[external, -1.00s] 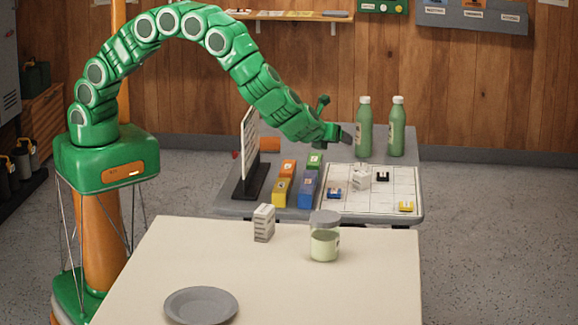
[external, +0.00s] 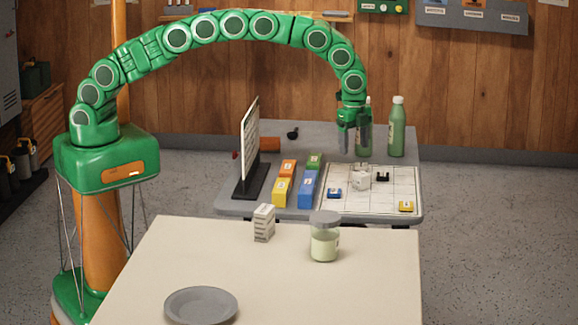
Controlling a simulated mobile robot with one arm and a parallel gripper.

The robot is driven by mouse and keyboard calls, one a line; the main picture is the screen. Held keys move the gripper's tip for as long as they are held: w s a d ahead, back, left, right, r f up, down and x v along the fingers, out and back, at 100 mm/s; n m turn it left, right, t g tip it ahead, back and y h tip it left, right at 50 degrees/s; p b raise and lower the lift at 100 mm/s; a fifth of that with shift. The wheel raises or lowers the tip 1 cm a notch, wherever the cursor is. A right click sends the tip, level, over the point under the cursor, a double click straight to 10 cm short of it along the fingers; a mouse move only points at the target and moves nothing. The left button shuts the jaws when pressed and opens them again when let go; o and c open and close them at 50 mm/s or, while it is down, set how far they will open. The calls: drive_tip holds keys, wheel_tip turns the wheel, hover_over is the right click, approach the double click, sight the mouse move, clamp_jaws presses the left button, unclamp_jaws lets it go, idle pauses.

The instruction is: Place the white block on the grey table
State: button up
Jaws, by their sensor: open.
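A small white block (external: 361,178) sits on the white gridded board on the grey table (external: 232,208). My gripper (external: 354,148) points straight down above and slightly behind the block in the picture. Its two fingers are apart with nothing visible between them. The gripper partly covers the left green bottle (external: 364,126). A white box with grey stripes (external: 264,223) stands on the cream table (external: 160,262) in front.
The gridded board (external: 345,203) also holds blue (external: 334,193), black (external: 383,176) and yellow (external: 406,206) pieces. Coloured blocks (external: 308,188) and an upright sign (external: 250,145) stand left of it. Another green bottle (external: 397,127) stands behind. A lidded jar (external: 324,243) and plate (external: 201,305) are in front.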

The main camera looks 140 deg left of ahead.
drive_tip(key=shift+w+a+r+t, duration=0.75)
drive_tip(key=shift+w+r+t, duration=0.1)
drive_tip(key=shift+w, duration=0.1)
hover_over(361, 173)
drive_tip(key=shift+n+h, duration=0.3)
wheel_tip(361, 173, down, 5)
drive_tip(key=shift+r, duration=0.1)
drive_tip(key=shift+w+a+f, duration=0.1)
drive_tip(key=shift+f, duration=3.85)
drive_tip(key=shift+r, duration=0.15)
drive_tip(key=c, duration=1.2)
